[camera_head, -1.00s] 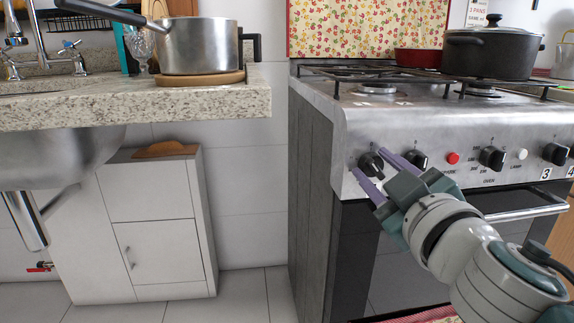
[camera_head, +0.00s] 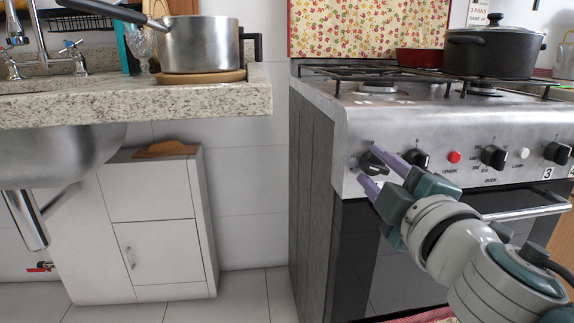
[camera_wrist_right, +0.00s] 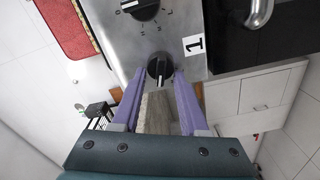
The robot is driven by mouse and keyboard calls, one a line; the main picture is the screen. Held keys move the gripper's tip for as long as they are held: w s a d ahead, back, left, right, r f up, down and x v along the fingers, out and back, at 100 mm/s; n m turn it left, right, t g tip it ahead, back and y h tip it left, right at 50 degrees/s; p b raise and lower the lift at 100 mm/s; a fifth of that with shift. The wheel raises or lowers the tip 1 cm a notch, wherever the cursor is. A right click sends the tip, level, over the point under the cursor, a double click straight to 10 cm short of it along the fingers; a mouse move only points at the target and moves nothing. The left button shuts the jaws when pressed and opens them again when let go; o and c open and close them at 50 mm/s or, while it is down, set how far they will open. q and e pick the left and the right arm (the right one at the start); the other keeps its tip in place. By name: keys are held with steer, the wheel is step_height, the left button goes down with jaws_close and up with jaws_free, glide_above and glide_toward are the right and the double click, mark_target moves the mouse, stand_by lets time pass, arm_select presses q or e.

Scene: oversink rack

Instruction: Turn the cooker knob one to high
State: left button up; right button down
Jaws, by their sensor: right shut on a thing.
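Cooker knob one (camera_head: 374,162) is the black knob at the left end of the steel cooker's front panel (camera_head: 440,120). In the right wrist view the knob (camera_wrist_right: 160,66) sits beside the label "1" (camera_wrist_right: 195,45). My right gripper (camera_head: 371,169) has its two purple fingers at either side of this knob. In the wrist view the fingers (camera_wrist_right: 159,77) are closed on the knob's grip, which has a white pointer line. The fingers partly cover the knob in the head view. My left gripper is not in view.
More black knobs (camera_head: 492,157), a red button (camera_head: 454,157) and a white button (camera_head: 523,153) line the panel. The oven handle (camera_head: 525,209) juts out below. A dark pot (camera_head: 492,54) stands on the hob. Free floor lies left of the cooker.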

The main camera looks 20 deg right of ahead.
stand_by(0.3)
steer(key=shift+c, duration=2.2)
jaws_free()
steer(key=b+v, duration=0.1)
steer(key=v, duration=0.9)
